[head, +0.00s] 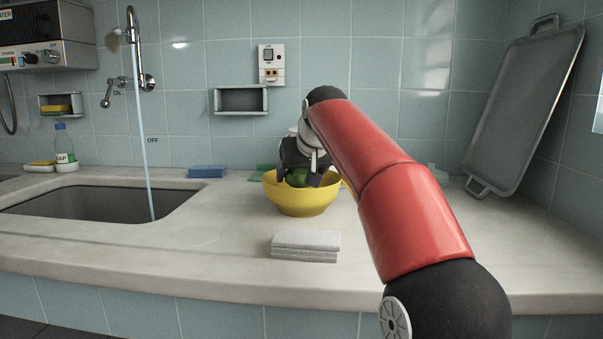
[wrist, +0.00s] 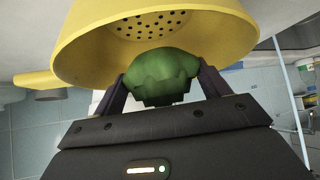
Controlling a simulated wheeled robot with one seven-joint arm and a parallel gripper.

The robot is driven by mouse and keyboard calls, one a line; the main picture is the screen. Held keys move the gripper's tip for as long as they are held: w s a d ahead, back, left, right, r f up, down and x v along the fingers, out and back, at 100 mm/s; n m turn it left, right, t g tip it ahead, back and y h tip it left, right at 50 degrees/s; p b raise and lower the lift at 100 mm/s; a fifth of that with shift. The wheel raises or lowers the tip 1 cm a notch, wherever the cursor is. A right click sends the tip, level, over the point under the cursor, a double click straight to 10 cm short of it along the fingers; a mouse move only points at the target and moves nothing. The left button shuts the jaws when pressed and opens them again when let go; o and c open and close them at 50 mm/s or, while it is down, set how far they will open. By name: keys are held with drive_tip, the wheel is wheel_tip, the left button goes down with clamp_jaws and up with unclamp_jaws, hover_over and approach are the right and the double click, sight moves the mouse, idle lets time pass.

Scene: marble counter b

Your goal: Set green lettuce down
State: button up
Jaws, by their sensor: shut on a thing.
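The green lettuce (wrist: 162,75) is between the two fingers of my gripper (wrist: 160,88), which is shut on it. The gripper points down into the colander's opening. Whether the lettuce touches the colander is not clear.
A folded grey cloth (head: 305,245) lies in front of the colander. The sink (head: 95,202) with running water is at the left. A blue sponge (head: 207,171) lies behind. A grey tray (head: 525,110) leans on the wall at right. The counter between sink and cloth is clear.

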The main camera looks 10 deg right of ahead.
drive_tip(key=o, duration=1.1)
drive_tip(key=shift+c, duration=0.2)
wheel_tip(320, 180, up, 7)
drive_tip(key=p, duration=0.7)
drive_tip(key=shift+r+p, duration=0.15)
drive_tip(key=shift+p, duration=0.25)
drive_tip(key=shift+f, duration=0.2)
